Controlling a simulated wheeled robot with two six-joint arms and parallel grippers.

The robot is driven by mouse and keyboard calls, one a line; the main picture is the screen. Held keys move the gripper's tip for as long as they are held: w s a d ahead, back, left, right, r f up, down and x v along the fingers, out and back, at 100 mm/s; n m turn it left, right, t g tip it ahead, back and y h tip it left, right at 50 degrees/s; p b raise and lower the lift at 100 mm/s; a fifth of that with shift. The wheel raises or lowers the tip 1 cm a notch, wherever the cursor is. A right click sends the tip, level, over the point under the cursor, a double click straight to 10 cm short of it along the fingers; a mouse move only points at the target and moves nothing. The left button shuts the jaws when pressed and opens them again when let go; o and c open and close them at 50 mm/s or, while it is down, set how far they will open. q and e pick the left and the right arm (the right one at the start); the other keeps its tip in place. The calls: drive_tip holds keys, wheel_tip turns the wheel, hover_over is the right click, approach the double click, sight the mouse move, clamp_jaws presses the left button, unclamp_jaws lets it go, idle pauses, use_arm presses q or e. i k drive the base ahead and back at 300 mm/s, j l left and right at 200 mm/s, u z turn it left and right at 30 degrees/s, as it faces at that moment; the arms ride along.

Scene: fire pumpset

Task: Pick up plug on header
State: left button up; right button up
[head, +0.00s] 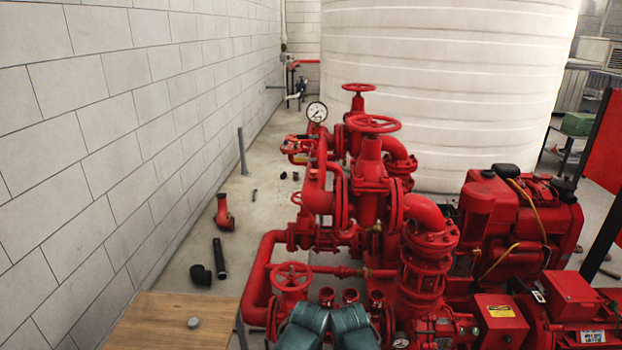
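The red pump header shows as a row of short red outlets (350,297) low in the middle of the head view, behind two teal rounded shapes. I cannot make out for sure which small part on it is the plug. A small grey round piece (193,322) lies on the wooden tabletop (150,325) at the bottom left, apart from the header; I cannot tell whether it is a plug. Neither of my grippers can be made out in this view.
The teal shapes (304,325) hide part of the lower pipework. A red handwheel (291,277) stands left of the outlets. Black pipe pieces (219,258) and a red fitting (223,212) lie on the floor by the block wall. A white tank (450,90) stands behind.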

sight(193, 323)
drive_tip(key=i+j+u, duration=0.35)
drive_tip(key=i, duration=0.15)
drive_tip(key=i+j+u, duration=0.1)
drive_tip(key=i+u, duration=0.2)
drive_tip(key=i, duration=0.25)
